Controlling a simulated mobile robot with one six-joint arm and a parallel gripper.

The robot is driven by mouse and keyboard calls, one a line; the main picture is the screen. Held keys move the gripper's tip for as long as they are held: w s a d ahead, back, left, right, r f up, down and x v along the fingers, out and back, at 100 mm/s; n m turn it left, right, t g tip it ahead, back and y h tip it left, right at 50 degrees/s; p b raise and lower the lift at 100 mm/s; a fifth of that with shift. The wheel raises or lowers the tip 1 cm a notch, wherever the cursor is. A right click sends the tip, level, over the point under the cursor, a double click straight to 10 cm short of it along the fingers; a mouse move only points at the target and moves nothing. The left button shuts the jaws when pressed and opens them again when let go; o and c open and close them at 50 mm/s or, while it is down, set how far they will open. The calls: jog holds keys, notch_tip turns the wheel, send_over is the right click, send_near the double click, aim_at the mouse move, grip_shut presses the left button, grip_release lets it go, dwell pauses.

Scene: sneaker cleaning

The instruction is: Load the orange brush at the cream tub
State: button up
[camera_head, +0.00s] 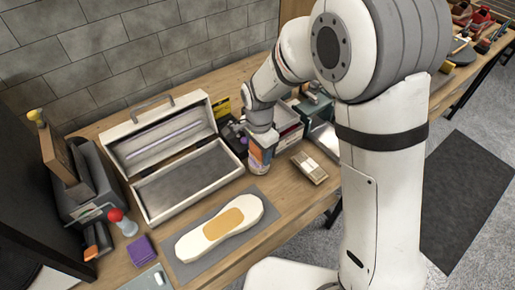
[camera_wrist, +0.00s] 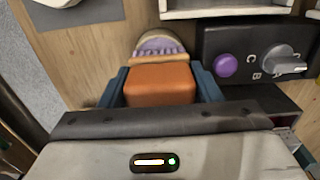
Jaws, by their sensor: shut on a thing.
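My gripper (camera_head: 259,150) points down at the table, right of the open case. In the wrist view, its blue fingers (camera_wrist: 161,88) are shut on the orange brush (camera_wrist: 160,82), one finger on each side. In the head view the tub (camera_head: 257,168) is directly below my gripper.
The open white case (camera_head: 185,190) stands left of my gripper. A pale shoe sole (camera_head: 195,245) with an orange patch lies on a grey mat (camera_head: 262,222) in front. A dark box with a purple button and dial (camera_wrist: 250,85) is close right of the tub.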

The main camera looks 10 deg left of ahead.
jog(key=shift+r+p, duration=2.2)
jog(key=shift+r, duration=1.25)
jog(key=shift+r, duration=0.1)
